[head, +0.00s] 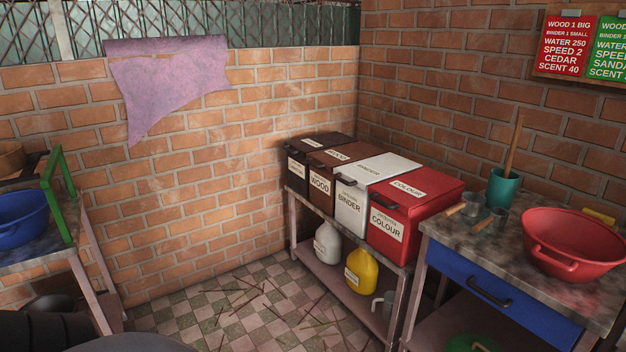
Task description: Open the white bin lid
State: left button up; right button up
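The white bin (350,206), labelled BINDER, stands on a rack against the brick wall, between a brown bin and a red bin. Its white lid (385,166) lies flat and closed on top, with a dark handle (346,180) at the front edge. Neither of my grippers shows in the head view.
The brown WOOD bin (320,184), a darker bin (297,168) and the red COLOUR bin (387,232) share the rack. A worktable (461,235) with a red basin (572,238) and metal scoops (474,204) stands at right. The checkered floor (235,290) has scattered sticks.

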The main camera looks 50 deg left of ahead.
aim_at(362, 173)
jog(key=u, duration=1.2)
jog(key=i+j+z, duration=0.1)
jog(key=z, duration=0.35)
jog(key=i+j+z, duration=0.2)
jog(key=z, duration=0.25)
jog(key=i+j+z, duration=0.35)
jog(key=j, duration=0.45)
jog(key=i+j, duration=0.2)
jog(key=j, duration=0.15)
jog(key=i+j, duration=0.2)
jog(key=j, duration=0.15)
jog(key=i+j+z, duration=0.1)
jog(key=i+j, duration=0.3)
jog(key=j, duration=0.3)
